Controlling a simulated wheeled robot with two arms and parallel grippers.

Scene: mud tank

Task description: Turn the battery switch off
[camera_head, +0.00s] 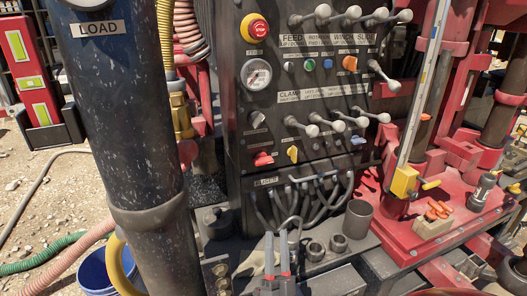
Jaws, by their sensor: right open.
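A black control panel (240,105) stands upright in the middle. A red rotary knob (263,159), which looks like the battery switch, sits low on its left side. Its handle lies roughly level, tilted slightly; its label is too small to read. My right gripper (276,238) is at the bottom centre, below the panel and well apart from the red knob. Its two grey fingers with red parts point up and stand apart, with nothing between them. My left gripper is not in view.
A red emergency button (257,28) and a gauge (256,74) sit above the knob. A yellow knob (292,154) and several levers (313,130) are to its right. Black cables (315,200) hang below. A thick dark post (120,110) stands at left, a metal cup (357,219) at right.

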